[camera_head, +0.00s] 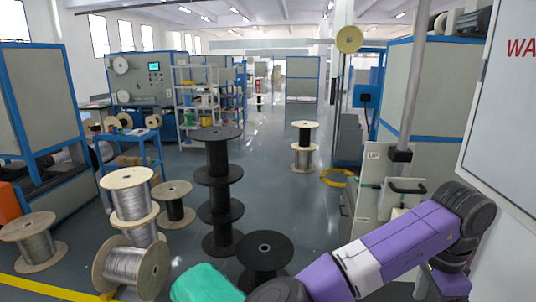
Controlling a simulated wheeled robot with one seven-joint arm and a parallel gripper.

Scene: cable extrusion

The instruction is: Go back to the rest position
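My purple and dark grey arm reaches in from the lower right of the head view and bends down toward the bottom edge. Its far end passes out of the frame at the bottom, so my gripper is not visible. Whether it holds anything cannot be seen.
Black spools (218,190) stand stacked in the middle, with a low black spool (264,252) beside my arm. A green cloth-like thing (205,284) lies at the bottom. A white panel (505,110) is close at right. The central aisle is mostly clear.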

